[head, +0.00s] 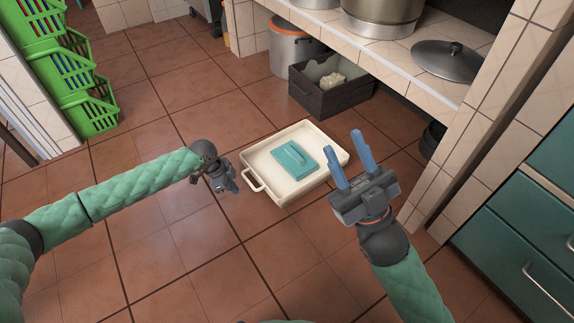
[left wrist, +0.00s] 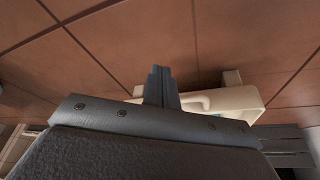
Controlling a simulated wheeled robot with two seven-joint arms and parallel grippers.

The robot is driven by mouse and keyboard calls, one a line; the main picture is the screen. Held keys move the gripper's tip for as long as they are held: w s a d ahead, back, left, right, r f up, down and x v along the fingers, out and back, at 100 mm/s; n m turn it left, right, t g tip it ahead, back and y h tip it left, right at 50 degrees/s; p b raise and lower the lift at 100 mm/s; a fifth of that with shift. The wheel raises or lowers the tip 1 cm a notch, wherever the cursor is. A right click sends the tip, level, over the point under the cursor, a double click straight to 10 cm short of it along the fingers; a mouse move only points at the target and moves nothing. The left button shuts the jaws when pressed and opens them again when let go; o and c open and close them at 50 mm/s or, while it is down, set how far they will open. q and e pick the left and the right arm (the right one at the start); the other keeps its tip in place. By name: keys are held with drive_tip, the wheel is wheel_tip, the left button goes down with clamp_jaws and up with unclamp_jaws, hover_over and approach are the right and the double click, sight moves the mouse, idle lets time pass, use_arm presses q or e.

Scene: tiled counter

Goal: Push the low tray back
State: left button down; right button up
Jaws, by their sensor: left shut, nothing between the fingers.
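A low cream tray (head: 283,197) lies on the tiled floor in the middle of the head view, in front of the counter. A teal lidded block with a handle (head: 295,158) lies in it. The tray's handle loop sticks out on its left side. My left gripper (head: 233,188) is shut and empty, low beside the tray's left end near that handle; I cannot tell whether they touch. In the left wrist view the shut fingers (left wrist: 161,82) show in front of the tray rim (left wrist: 235,98). My right gripper (head: 346,152) is open and empty, above the tray's right side.
A dark crate (head: 330,100) with pale contents and a grey bin (head: 290,52) stand under the counter behind the tray. Green stacked baskets (head: 75,75) stand at the left. Teal drawers (head: 520,240) are at the right. The floor left of the tray is clear.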

sight(248, 181)
idle(0.4)
use_arm(q)
drive_tip(key=shift+w+d+p, duration=0.3)
drive_tip(key=shift+w+d, duration=0.2)
drive_tip(key=shift+d, duration=0.25)
drive_tip(key=shift+w+d+p, duration=0.25)
drive_tip(key=shift+w+d, duration=0.25)
drive_tip(key=shift+d, duration=0.3)
drive_tip(key=shift+w+d+p, duration=0.3)
drive_tip(key=shift+w+d, duration=0.2)
drive_tip(key=shift+d, duration=0.25)
drive_tip(key=shift+w+d+p, duration=0.15)
drive_tip(key=shift+w+d, duration=0.35)
drive_tip(key=shift+d, duration=0.3)
drive_tip(key=shift+w+d+p, duration=0.2)
drive_tip(key=shift+w+d, duration=0.35)
drive_tip(key=shift+d, duration=0.2)
drive_tip(key=shift+w+d+p, duration=0.15)
drive_tip(key=shift+w+d, duration=0.35)
drive_tip(key=shift+d, duration=0.3)
drive_tip(key=shift+w+d, duration=0.45)
drive_tip(key=shift+d, duration=0.2)
drive_tip(key=shift+w+d, duration=0.4)
drive_tip(key=shift+d, duration=0.3)
